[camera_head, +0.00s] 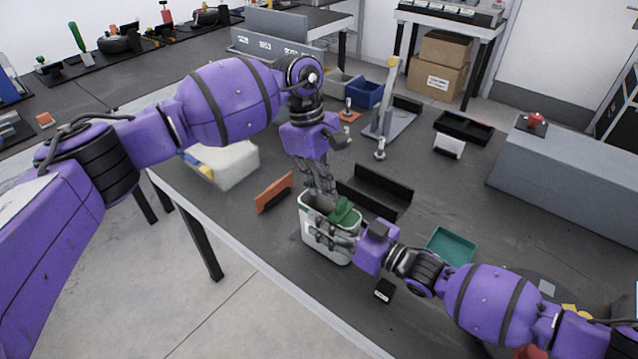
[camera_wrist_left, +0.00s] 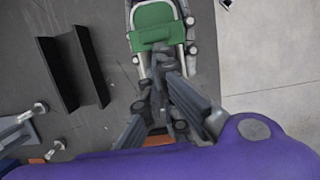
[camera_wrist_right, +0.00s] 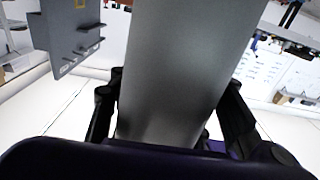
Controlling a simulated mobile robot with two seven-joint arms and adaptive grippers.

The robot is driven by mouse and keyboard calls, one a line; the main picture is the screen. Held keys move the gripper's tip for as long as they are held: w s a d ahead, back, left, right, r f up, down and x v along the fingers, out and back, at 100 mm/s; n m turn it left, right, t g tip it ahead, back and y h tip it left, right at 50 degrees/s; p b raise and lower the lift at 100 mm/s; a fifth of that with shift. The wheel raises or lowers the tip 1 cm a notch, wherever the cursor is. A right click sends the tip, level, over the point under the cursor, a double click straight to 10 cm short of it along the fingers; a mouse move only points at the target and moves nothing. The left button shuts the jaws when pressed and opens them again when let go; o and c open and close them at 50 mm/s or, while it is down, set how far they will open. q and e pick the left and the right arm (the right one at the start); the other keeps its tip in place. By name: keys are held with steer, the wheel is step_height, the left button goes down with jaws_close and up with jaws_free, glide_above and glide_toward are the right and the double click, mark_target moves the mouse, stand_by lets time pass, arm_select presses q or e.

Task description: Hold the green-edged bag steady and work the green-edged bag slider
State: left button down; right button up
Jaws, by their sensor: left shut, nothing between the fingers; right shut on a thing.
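The pale green-edged bag (camera_head: 311,233) stands upright on the bench, its top facing up. A green part (camera_head: 343,213) shows at its top; I cannot tell whether this is the slider. The green part also shows in the left wrist view (camera_wrist_left: 152,27). My right gripper (camera_head: 322,236) is shut on the bag from the right, fingers on its sides. In the right wrist view the bag's grey face (camera_wrist_right: 185,70) stands between the fingers. My left gripper (camera_head: 319,194) points down just above the bag's rim, shut and empty. Its fingertips (camera_wrist_left: 166,72) appear beside the green part; contact is unclear.
A black angled holder (camera_head: 375,190) stands behind the bag, an orange plate (camera_head: 274,192) to its left. A green tray (camera_head: 451,245) and a small black block (camera_head: 384,290) lie to the right. The bench's front edge (camera_head: 262,268) is close.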

arm_select(q)
steer(key=shift+d, duration=0.1)
arm_select(e)
steer(key=shift+f, duration=0.3)
arm_select(q)
steer(key=w+a, duration=0.1)
steer(key=w+a+r, duration=0.1)
steer(key=a, duration=0.1)
steer(key=shift+w+a+r, duration=0.1)
steer(key=shift+w+a, duration=0.1)
steer(key=v, duration=0.9)
steer(key=x, duration=1)
steer(key=shift+s+f, duration=0.1)
steer(key=shift+f, duration=0.25)
steer(key=shift+s+d+r, duration=0.1)
steer(key=shift+s+d, duration=0.2)
steer(key=shift+d, duration=0.2)
steer(key=shift+s+d+r, duration=0.1)
steer(key=shift+s+d, duration=0.25)
steer(key=shift+d, duration=0.15)
steer(key=shift+s+d, duration=0.4)
steer(key=shift+d, duration=0.1)
